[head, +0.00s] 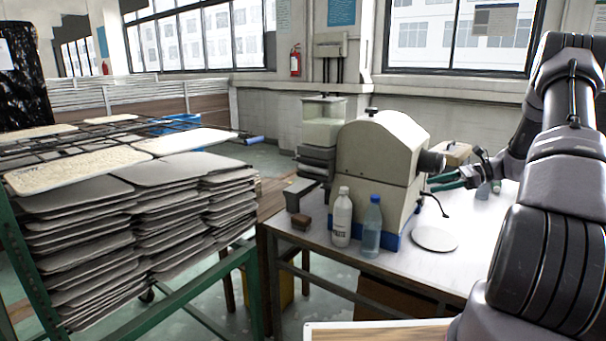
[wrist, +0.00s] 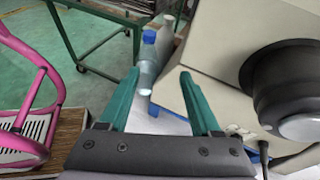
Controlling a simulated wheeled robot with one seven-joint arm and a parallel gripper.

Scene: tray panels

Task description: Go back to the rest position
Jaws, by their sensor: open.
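My gripper (head: 452,180) is at the right in the head view, beside the beige machine's dark knob and above the white table. Its green fingers also show in the wrist view (wrist: 158,92), spread apart with nothing held between them. The beige machine (head: 375,160) stands on the table (head: 465,255). In the wrist view its dark round knob (wrist: 300,90) is close to the right finger. My arm comes in from the right edge of the head view.
A clear blue-capped bottle (head: 372,230) and a white bottle (head: 342,220) stand before the machine. A round white disc (head: 434,239) lies on the table. Stacked tray panels (head: 140,215) fill the left rack. A pink chair (wrist: 32,90) shows in the wrist view.

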